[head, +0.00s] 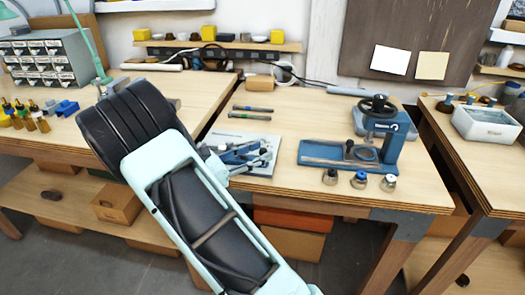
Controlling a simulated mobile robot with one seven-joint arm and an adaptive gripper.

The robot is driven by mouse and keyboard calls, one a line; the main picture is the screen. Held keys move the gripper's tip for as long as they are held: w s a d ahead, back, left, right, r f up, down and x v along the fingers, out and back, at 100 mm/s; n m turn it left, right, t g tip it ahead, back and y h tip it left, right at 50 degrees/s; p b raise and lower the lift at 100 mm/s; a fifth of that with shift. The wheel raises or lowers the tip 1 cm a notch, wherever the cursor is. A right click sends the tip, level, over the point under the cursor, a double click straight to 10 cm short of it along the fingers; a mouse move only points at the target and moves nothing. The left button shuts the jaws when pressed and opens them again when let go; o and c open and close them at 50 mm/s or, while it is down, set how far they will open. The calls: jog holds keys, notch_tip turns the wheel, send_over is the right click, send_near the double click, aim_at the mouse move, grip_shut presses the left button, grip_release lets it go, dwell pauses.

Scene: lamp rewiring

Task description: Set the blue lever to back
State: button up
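Three small levers or knobs with metal bases stand in a row at the front edge of the bench, right of centre. The middle one has a blue top and looks like the blue lever (360,180). Its tilt is too small to tell. A dark-topped one (330,177) stands to its left and a grey one (389,183) to its right. Grey jointed parts just past my pale green arm link look like my gripper (264,159). They are left of the levers and apart from them. My arm hides much of it, and its opening is unclear.
A blue press with a black handwheel (378,106) stands behind the levers. A white sheet with blue items (262,141) lies under the gripper. Two screwdriver-like tools (250,116) lie behind it. A gap separates this bench from the right bench with a white tray (486,124).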

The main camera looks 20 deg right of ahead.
jog(key=s+a, duration=0.1)
jog(key=a, duration=0.9)
jog(key=shift+s, duration=0.4)
jog(key=shift+d, duration=0.1)
